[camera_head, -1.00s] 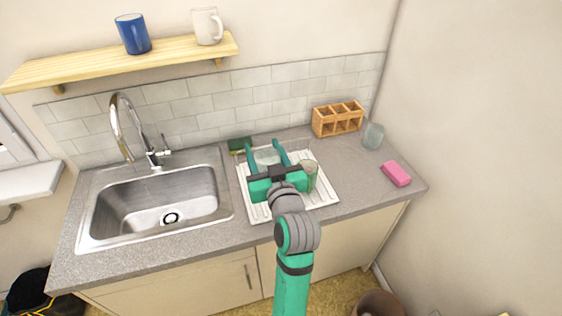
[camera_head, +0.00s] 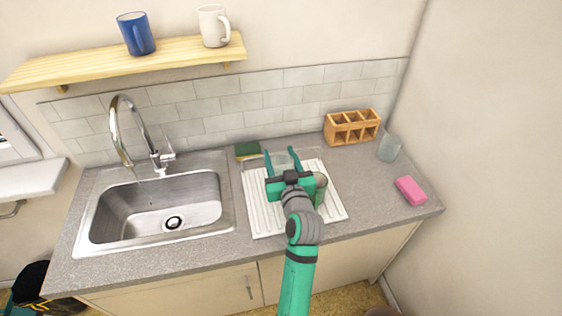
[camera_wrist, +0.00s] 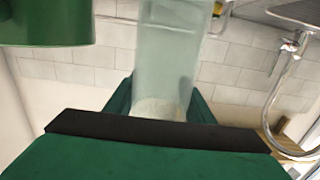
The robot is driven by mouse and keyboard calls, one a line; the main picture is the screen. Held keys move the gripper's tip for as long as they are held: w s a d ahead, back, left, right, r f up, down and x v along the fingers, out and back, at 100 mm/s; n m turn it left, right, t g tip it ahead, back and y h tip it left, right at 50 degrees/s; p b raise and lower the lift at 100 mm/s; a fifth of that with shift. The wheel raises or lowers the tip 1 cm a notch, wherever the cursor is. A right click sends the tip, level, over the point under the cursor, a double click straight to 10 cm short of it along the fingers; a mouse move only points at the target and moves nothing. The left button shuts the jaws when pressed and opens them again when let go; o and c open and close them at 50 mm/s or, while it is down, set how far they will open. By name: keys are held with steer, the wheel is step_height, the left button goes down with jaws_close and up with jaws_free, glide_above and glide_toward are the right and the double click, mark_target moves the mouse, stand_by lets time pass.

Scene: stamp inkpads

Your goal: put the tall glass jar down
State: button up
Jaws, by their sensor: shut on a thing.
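The tall glass jar (camera_wrist: 168,60) is clear and pale. In the wrist view it stands between the two fingers, and its length runs to the top edge of the picture. My gripper (camera_head: 280,153) is shut on the jar above the back part of the white ribbed drying tray (camera_head: 262,214). In the head view the jar (camera_head: 281,161) is faint and partly hidden by my gripper. Whether its base touches the tray cannot be told.
A green cup (camera_head: 320,187) stands close to the right of my gripper. A sponge (camera_head: 247,150) is behind the tray. A wooden rack (camera_head: 352,127), a clear glass (camera_head: 389,147) and a pink block (camera_head: 411,190) are on the right. The sink (camera_head: 150,212) is left.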

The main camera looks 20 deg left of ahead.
steer(key=shift+w+f, duration=0.1)
steer(key=shift+f, duration=1.45)
steer(key=shift+f, duration=0.1)
steer(key=o, duration=1.7)
steer(key=shift+f, duration=0.1)
steer(key=shift+c, duration=0.2)
steer(key=shift+r, duration=0.2)
glide_toward(280, 165)
steer(key=shift+s+d+f, duration=0.1)
steer(key=shift+s+d, duration=0.25)
steer(key=shift+s, duration=0.1)
steer(key=shift+d, duration=0.15)
